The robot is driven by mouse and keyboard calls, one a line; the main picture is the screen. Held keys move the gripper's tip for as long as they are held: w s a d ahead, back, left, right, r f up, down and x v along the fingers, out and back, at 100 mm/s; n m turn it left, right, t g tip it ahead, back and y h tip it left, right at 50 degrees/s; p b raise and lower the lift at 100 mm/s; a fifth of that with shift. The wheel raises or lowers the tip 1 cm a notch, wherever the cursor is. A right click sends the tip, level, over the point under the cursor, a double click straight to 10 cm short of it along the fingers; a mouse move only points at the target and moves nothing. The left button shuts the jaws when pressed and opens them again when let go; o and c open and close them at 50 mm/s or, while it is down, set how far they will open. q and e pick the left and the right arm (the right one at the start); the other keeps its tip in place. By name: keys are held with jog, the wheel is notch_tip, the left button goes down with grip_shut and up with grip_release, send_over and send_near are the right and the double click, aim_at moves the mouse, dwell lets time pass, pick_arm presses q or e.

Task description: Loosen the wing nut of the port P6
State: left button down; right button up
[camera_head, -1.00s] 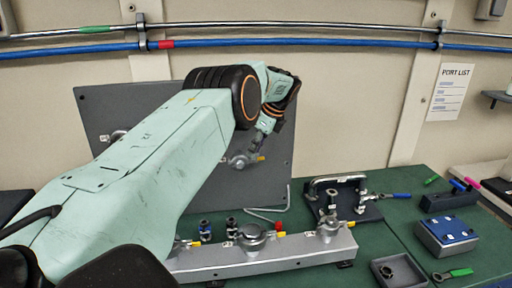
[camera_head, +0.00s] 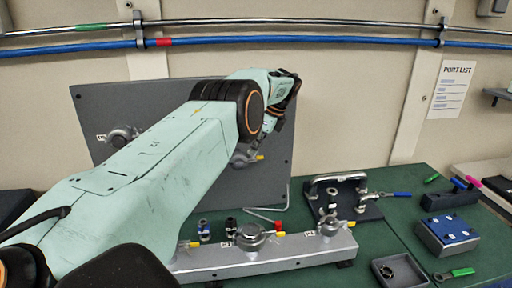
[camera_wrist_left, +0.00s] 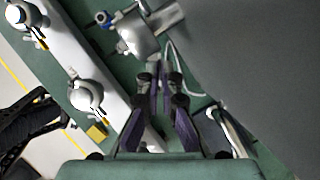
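A grey vertical panel (camera_head: 200,185) carries two clamped ports. The left panel port (camera_head: 122,136) is in plain view beside my forearm. The right panel port (camera_head: 243,157), with a yellow-tipped part, sits just below my left gripper (camera_head: 268,132), whose wrist partly covers it. I cannot read which port is P6, and no wing nut is distinct. In the left wrist view a metal port (camera_wrist_left: 140,35) lies beyond the fingertips of my left gripper (camera_wrist_left: 162,82). My right gripper is not in view.
A metal rail (camera_head: 270,258) on the green bench (camera_head: 395,235) carries more ports (camera_head: 250,236). A hex key (camera_head: 270,218) lies behind it. A plate with a handle (camera_head: 340,190), a blue-topped box (camera_head: 447,236) and a grey tray (camera_head: 400,272) stand to the right.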

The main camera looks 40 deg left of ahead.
pick_arm(q)
jog(key=shift+n, duration=0.5)
jog(key=c, duration=1.6)
grip_release()
jog(key=shift+o, duration=0.2)
jog(key=shift+w+a+m, duration=0.1)
jog(key=shift+m, duration=0.2)
jog(key=shift+m, duration=0.4)
